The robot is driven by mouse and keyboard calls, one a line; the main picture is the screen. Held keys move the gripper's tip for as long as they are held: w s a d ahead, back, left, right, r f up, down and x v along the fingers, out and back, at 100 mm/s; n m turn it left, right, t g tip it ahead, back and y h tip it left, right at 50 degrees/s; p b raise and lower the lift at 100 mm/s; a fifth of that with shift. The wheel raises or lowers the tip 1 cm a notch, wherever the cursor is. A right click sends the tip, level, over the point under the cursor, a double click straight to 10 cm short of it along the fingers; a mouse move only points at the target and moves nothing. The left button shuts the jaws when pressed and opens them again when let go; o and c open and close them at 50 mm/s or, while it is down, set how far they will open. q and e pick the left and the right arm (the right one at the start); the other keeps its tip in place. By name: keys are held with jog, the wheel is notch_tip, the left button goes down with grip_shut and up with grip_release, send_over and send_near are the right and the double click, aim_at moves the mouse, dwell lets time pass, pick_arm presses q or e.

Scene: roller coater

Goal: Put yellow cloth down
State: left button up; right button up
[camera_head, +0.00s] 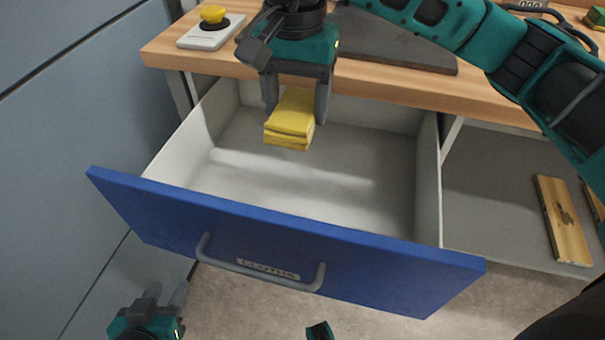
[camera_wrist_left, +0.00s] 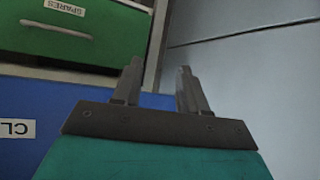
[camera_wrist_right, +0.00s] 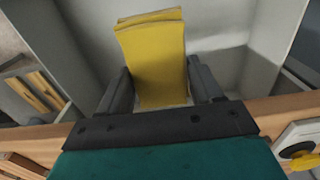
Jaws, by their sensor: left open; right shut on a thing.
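The folded yellow cloth (camera_head: 290,118) is held between the fingers of my right gripper (camera_head: 296,108), above the open drawer. The cloth (camera_wrist_right: 155,62) also fills the space between the fingers in the right wrist view. The drawer (camera_head: 300,185) is pulled out, with pale inner walls and a blue front labelled CLOTHS; its visible floor is empty. I cannot tell how far the cloth is above the floor. My left gripper (camera_head: 167,295) is low at the left, in front of the blue drawer front. It is open and empty, as its spread fingers (camera_wrist_left: 158,88) show in the left wrist view.
A wooden worktop (camera_head: 380,82) runs behind the drawer, with a yellow button on a grey box (camera_head: 211,33) at the left. A shelf at the right holds wooden blocks (camera_head: 563,220). A green drawer (camera_wrist_left: 75,35) labelled SPARES shows in the left wrist view. A blue-grey wall stands left.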

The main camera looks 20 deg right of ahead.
jog(key=b, duration=0.3)
send_over(299, 199)
notch_tip(299, 199, down, 14)
jog(key=shift+f, duration=1)
notch_tip(299, 199, down, 3)
jog(key=shift+f+b, duration=0.2)
jog(key=shift+b, duration=0.2)
jog(key=shift+f, duration=0.15)
jog(key=o, duration=0.9)
jog(key=shift+o, duration=0.2)
